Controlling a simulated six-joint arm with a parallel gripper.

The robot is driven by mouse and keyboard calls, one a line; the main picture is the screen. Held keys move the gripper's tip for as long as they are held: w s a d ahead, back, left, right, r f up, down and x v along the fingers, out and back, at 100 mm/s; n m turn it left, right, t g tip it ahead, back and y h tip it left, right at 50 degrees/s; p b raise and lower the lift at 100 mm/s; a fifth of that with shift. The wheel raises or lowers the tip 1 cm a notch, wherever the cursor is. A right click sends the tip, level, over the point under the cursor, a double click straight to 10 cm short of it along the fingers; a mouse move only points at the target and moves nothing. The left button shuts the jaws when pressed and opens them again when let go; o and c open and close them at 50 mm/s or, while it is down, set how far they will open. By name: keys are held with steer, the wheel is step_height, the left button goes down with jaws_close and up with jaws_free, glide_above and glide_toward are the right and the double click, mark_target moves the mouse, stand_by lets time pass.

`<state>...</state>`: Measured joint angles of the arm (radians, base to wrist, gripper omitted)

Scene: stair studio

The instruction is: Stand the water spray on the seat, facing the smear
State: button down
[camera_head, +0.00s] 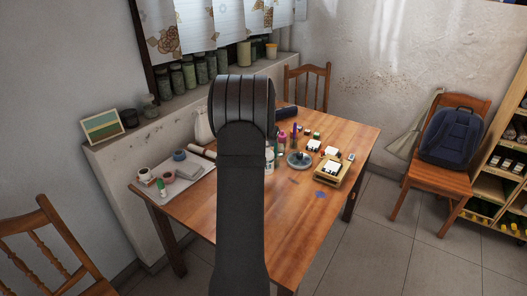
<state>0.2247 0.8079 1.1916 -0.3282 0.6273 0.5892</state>
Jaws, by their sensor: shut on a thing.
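My gripper is not visible; my own dark arm rises through the middle of the view and hides part of the table. I cannot pick out the water spray for certain. A white bottle (269,158) shows partly beside my arm on the table. The wooden chair (446,181) at the right has a bare strip of seat in front of a dark blue backpack (453,137). Which mark is the smear is unclear: a blue patch (320,194) and a small reddish patch (294,181) lie on the tabletop, and brown speckling (375,88) marks the back wall.
The wooden table (341,224) holds bottles, a round dark dish (299,160), a yellow tray (327,180) and a grey mat (186,190). Other chairs stand behind (309,72) and at the left (48,246). A shelf (497,190) stands far right. Floor tiles right of the table are clear.

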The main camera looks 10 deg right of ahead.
steer(key=shift+w+a+f, duration=0.55)
steer(key=shift+w+a, duration=0.05)
steer(key=shift+w, duration=0.05)
steer(key=shift+f, duration=2)
steer(key=c, duration=1.3)
jaws_free()
steer(key=shift+f, duration=0.15)
steer(key=shift+o, duration=0.2)
steer(key=shift+a+r, duration=0.1)
steer(key=shift+r, duration=0.2)
steer(key=v, duration=1.1)
steer(key=shift+s+a+r, duration=0.1)
steer(key=shift+s+r, duration=0.15)
steer(key=shift+c, duration=0.4)
